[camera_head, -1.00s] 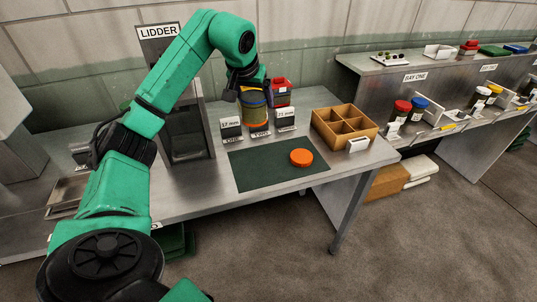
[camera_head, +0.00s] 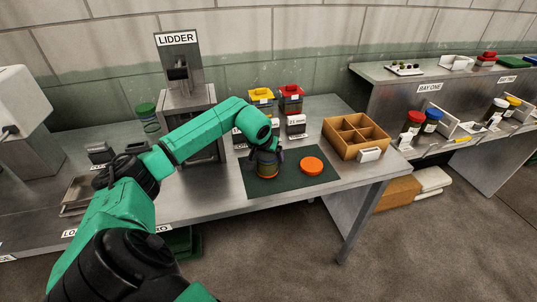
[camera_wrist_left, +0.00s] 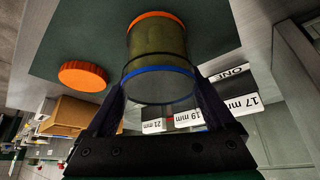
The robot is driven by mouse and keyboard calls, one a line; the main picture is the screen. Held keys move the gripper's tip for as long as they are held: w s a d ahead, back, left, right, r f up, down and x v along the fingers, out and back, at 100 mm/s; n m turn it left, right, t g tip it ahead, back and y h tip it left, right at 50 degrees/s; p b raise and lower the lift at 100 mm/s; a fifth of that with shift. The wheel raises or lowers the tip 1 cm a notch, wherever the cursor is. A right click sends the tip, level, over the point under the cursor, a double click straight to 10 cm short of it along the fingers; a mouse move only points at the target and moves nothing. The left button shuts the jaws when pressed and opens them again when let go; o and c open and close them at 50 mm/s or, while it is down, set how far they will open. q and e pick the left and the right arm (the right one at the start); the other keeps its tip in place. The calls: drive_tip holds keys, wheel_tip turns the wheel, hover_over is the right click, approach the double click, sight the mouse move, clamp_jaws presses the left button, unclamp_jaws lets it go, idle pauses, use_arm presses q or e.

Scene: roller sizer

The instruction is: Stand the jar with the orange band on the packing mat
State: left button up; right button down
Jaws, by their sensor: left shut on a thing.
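My left gripper (camera_head: 266,150) is shut on the jar (camera_head: 267,168), which also shows in the wrist view (camera_wrist_left: 157,48). The jar is olive and see-through, with an orange band at its lower end and a blue band near my fingers. It looks upright over the left part of the dark green packing mat (camera_head: 290,184). Its orange end is at or just above the mat; I cannot tell whether it touches. The mat also shows in the wrist view (camera_wrist_left: 60,45). My right gripper is not in view.
An orange disc (camera_head: 312,166) lies on the mat, right of the jar. A divided wooden box (camera_head: 356,137) stands to the right. Behind are size signs (camera_head: 296,126), a yellow bin (camera_head: 261,97) and a red bin (camera_head: 291,98). The lidder (camera_head: 180,90) stands at back left.

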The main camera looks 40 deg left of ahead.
use_arm(q)
drive_tip(key=o, duration=1.5)
drive_tip(key=shift+r, duration=0.15)
drive_tip(key=shift+s+r, duration=0.1)
drive_tip(key=shift+r, duration=0.15)
drive_tip(key=b+v, duration=0.2)
drive_tip(key=v, duration=0.9)
drive_tip(key=shift+s+d+r, duration=0.1)
drive_tip(key=shift+d+r, duration=0.05)
drive_tip(key=shift+r, duration=0.05)
